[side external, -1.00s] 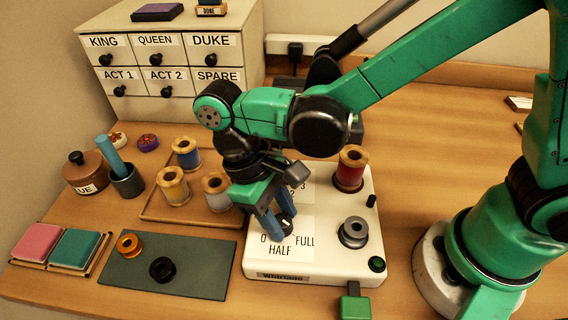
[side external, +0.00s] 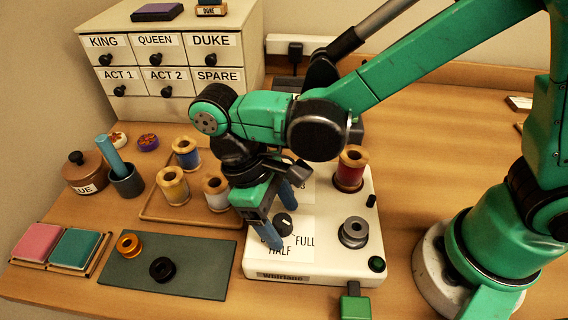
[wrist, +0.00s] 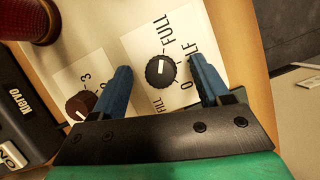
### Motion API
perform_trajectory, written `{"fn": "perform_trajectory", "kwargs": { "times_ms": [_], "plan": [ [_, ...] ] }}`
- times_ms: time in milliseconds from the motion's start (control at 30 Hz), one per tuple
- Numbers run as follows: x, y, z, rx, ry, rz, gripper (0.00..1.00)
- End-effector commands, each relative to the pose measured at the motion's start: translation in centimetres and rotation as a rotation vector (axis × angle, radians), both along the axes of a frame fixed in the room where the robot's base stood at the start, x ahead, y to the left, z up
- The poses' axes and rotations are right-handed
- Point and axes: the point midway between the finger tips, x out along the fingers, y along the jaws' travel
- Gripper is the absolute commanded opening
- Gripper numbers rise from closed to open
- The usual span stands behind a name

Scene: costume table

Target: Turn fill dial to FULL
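The fill dial is a round black knob with a white mark (wrist: 160,71) on a white label (wrist: 190,98) printed 0, HALF and FULL. In the side view the dial (side external: 284,223) sits on the front left of the white machine (side external: 330,262). I cannot tell for sure which word its mark points at. My gripper (wrist: 158,66) is open, with one blue finger on each side of the dial in the wrist view. In the side view my gripper (side external: 279,216) is low over the label. No contact with the dial can be made out.
A second, brown dial (wrist: 80,106) is beside the fill dial. A red thread spool (side external: 350,168) and a grey spool-like part (side external: 353,232) stand on the machine. A tray (side external: 150,212) of spools is to the left.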

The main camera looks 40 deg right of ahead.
Motion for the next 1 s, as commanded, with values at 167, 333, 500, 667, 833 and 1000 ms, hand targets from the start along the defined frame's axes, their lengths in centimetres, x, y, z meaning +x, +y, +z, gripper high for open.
{"fn": "perform_trajectory", "kwargs": {
  "times_ms": [167,333,500,667,833,1000],
  "plan": [
    [0.0,0.0,0.0,0.000,0.000,-0.001,0.69],
    [0.3,0.2,0.7,0.000,0.000,-0.001,0.69],
    [1.0,0.6,2.8,0.000,0.000,-0.001,0.69],
    [1.6,1.0,4.4,0.000,0.000,-0.001,0.69],
    [1.8,1.1,5.2,0.000,0.000,-0.001,0.69],
    [1.9,1.1,5.2,0.000,0.000,-0.001,0.69]
  ]
}}
